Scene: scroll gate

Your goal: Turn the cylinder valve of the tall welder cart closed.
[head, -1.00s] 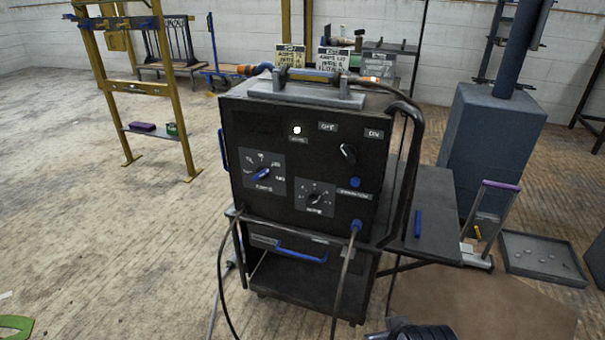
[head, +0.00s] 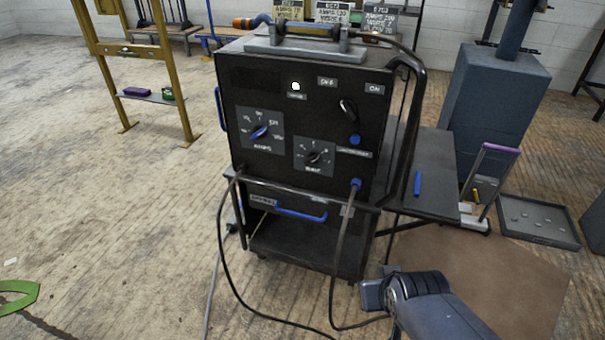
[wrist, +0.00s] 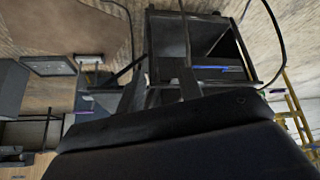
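A tall black welder cart (head: 250,97) stands in the middle of the head view, its dial panel facing me. I cannot make out a cylinder or its valve. An orange and blue fitting (head: 247,22) shows behind the cart's top left; I cannot tell what it is. The cart also shows in the wrist view (wrist: 165,40), turned over. My gripper (wrist: 160,85) points toward the cart's lower part, its two dark fingers apart with nothing seen between them. In the head view my arm is at the bottom right, in front of the cart; the fingers are not distinguishable there.
Black cables (head: 222,245) hang from the cart to the floor. A dark side table (head: 436,175) is at its right, with a blue column base (head: 490,105) and grey tray (head: 538,232) beyond. A yellow frame (head: 175,75) stands back left. The left floor is mostly open.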

